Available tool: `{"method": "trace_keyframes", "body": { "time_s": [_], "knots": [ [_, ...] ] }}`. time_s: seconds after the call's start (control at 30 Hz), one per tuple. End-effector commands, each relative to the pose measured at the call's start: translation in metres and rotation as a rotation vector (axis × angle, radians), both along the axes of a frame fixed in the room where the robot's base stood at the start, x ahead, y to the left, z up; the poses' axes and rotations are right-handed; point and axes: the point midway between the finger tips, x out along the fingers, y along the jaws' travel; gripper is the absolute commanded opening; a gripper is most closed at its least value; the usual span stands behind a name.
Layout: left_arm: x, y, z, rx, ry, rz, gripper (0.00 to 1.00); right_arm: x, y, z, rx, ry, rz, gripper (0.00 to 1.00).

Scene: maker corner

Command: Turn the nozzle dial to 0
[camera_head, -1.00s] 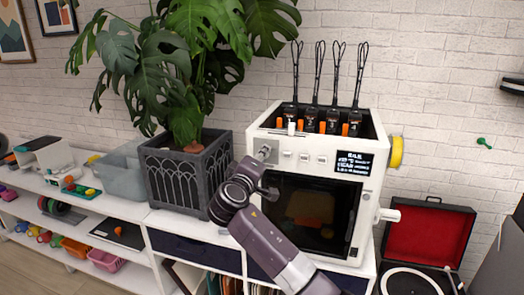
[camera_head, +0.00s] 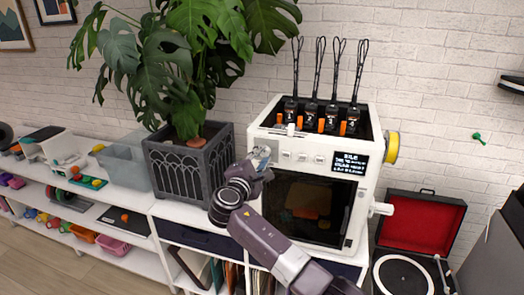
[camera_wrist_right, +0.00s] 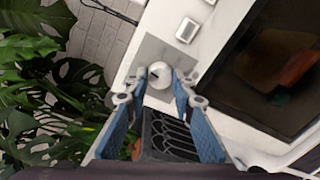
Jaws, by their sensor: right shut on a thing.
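The white 3D printer (camera_head: 300,143) stands on the shelf unit, with a row of small buttons (camera_head: 302,155) and a lit screen (camera_head: 350,163) whose text is too small to read surely. The nozzle dial (camera_wrist_right: 160,74) is a round pale knob with a dark mark, on a grey plate (camera_wrist_right: 150,48) at the panel's left end. My right gripper (camera_wrist_right: 160,84) is shut on the dial, one finger on each side. In the head view the right gripper (camera_head: 262,164) covers most of the dial. The dial's number cannot be read. My left gripper is not in view.
A leafy plant in a dark square pot (camera_head: 185,168) stands close left of the printer. The printer's dark glass door (camera_head: 305,208) is below the panel. A yellow spool (camera_head: 391,147) is on its right side. An open red-lined record player (camera_head: 425,225) stands at the right.

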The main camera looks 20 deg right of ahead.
Motion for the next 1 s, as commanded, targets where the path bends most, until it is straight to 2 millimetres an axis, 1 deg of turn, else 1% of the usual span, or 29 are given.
{"method": "trace_keyframes", "body": {
  "time_s": [0.03,0.3,0.87,0.9,1.0],
  "knots": [
    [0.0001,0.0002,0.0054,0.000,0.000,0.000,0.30,-0.0002,0.0006,0.0001,-0.022,0.021,0.001,0.00],
    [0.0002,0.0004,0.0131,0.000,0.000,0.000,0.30,-0.0002,0.0011,-0.0014,-0.108,0.077,0.001,0.00],
    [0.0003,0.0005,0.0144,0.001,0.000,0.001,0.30,-0.0002,0.0010,-0.0029,-0.132,0.094,0.002,0.00],
    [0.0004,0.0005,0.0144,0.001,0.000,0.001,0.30,-0.0002,0.0010,-0.0029,-0.132,0.094,0.002,0.25],
    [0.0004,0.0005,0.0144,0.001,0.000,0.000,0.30,-0.0002,0.0009,-0.0026,-0.133,0.093,0.001,0.36]
  ]
}}
